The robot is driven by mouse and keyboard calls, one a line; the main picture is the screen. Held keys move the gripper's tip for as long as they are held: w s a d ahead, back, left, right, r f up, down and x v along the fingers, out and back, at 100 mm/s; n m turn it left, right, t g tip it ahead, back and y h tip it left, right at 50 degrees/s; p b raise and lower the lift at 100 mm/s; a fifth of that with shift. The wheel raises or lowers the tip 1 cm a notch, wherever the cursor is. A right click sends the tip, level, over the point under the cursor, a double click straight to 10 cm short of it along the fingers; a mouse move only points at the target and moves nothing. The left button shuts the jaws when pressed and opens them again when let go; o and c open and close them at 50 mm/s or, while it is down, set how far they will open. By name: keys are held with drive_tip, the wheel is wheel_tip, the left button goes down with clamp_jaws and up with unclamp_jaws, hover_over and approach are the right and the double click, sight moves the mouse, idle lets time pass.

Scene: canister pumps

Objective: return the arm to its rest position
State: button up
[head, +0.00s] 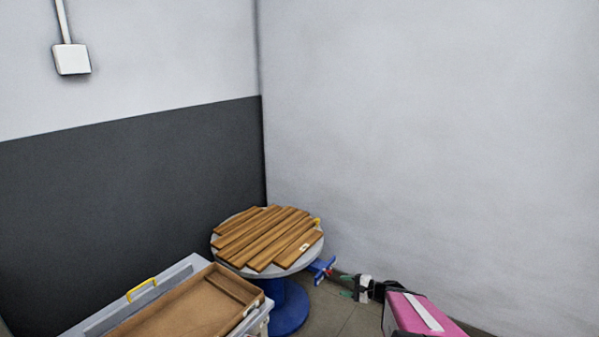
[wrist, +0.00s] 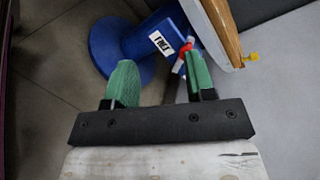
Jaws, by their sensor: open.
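My gripper (head: 345,286) is at the lower right of the head view, at the end of my pink arm (head: 425,313). Its green fingers stand apart and nothing is between them. In the wrist view the gripper (wrist: 162,82) also shows both green fingers spread. It is low, to the right of the round table (head: 222,242), beside a blue part with a red bit (head: 322,268) that sticks out from below the tabletop. Much of the arm is outside the head view.
The table has wooden slats (head: 265,238) on top and a blue pedestal (head: 291,308); the pedestal also shows in the wrist view (wrist: 112,50). A grey case (head: 105,318) with a yellow handle and a brown tray (head: 185,310) stand at lower left. Walls close in behind and right.

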drive_tip(key=s+a+r+n+g+h, duration=0.2)
drive_tip(key=s+a+n+g+h, duration=0.2)
drive_tip(key=s+n+g+h, duration=0.15)
drive_tip(key=s+d+r+n+g+h, duration=0.1)
drive_tip(key=d+r+n+h, duration=0.2)
drive_tip(key=r+n+h, duration=0.3)
drive_tip(key=shift+s+d+r+h, duration=0.2)
drive_tip(key=shift+s+r+h, duration=0.15)
drive_tip(key=shift+h, duration=1)
drive_tip(key=shift+g, duration=0.25)
